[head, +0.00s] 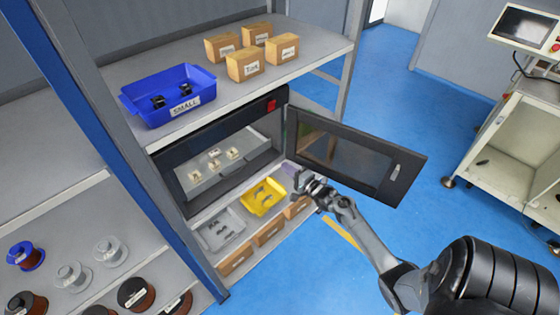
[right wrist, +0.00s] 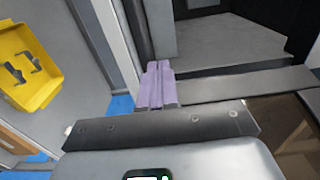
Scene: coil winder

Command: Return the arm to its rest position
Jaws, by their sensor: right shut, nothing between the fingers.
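My right gripper (head: 300,180) is in front of the shelf rack in the head view, near the lower edge of the open cabinet door (head: 398,172). Its fingers look purple and are closed together, with nothing between them. In the right wrist view the shut purple fingers (right wrist: 158,86) point toward the cabinet's edge and the grey surface behind. I cannot tell whether they touch anything. My right arm reaches in from the lower right of the head view. My left gripper does not show in either view.
The dark cabinet (head: 165,172) stands open, with several small pale parts inside. Below it are a yellow bin (head: 254,211), a grey bin (head: 236,221) and cardboard boxes (head: 236,261). A blue bin (head: 135,94) stands above. Blue floor (head: 450,230) is clear on the right, before a machine cart (head: 506,145).

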